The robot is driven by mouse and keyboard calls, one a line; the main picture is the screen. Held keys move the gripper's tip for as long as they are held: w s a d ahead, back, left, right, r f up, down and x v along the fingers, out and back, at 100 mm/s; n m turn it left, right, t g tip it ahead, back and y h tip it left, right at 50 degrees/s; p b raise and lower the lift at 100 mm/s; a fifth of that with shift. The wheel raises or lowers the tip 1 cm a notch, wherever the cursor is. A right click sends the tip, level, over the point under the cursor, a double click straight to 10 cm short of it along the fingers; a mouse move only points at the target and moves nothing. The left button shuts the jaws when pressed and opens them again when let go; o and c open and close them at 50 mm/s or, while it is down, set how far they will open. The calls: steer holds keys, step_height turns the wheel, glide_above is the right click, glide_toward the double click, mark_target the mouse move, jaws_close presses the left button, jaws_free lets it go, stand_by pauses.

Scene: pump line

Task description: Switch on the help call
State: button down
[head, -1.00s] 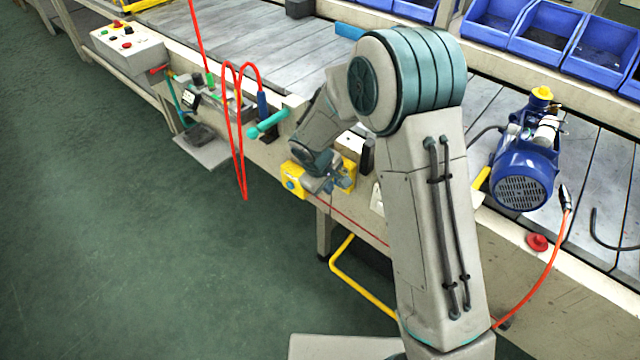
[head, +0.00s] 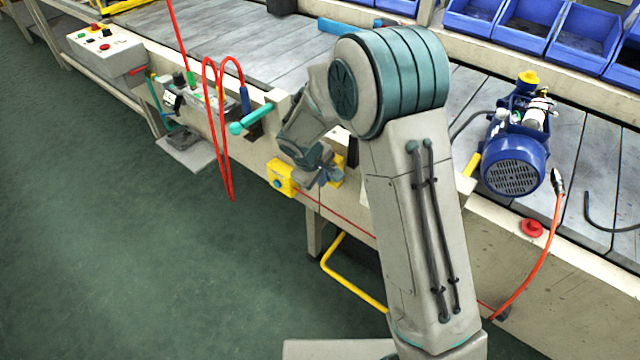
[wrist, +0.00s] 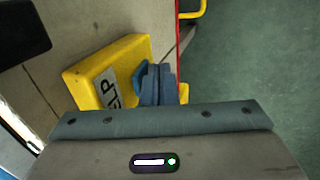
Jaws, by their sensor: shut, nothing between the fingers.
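The yellow help-call box (head: 282,177) is fixed to the side of the conveyor frame, left of my forearm. It also shows in the wrist view (wrist: 88,76), with a label of which "ELP" can be read and a blue part (wrist: 139,78) on its face, partly hidden by my fingers. My gripper (wrist: 158,72) is shut and empty, its fingertips over the right part of the box beside the blue part. In the head view my gripper (head: 308,179) is at the box. I cannot tell whether the fingertips touch the blue part.
A red cable (head: 229,150) hangs in loops from above, left of my arm. A teal handle (head: 250,118) sticks out of the frame nearby. A yellow rail (head: 350,275) is below. The green floor at left is clear.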

steer(key=shift+r, duration=0.2)
steer(key=shift+r+p, duration=0.55)
steer(key=shift+r, duration=0.2)
steer(key=s+a+f+v, duration=0.1)
steer(key=s+v, duration=0.1)
steer(key=v, duration=1)
steer(key=shift+a+p, duration=0.15)
steer(key=shift+p, duration=0.25)
steer(key=shift+r, duration=0.1)
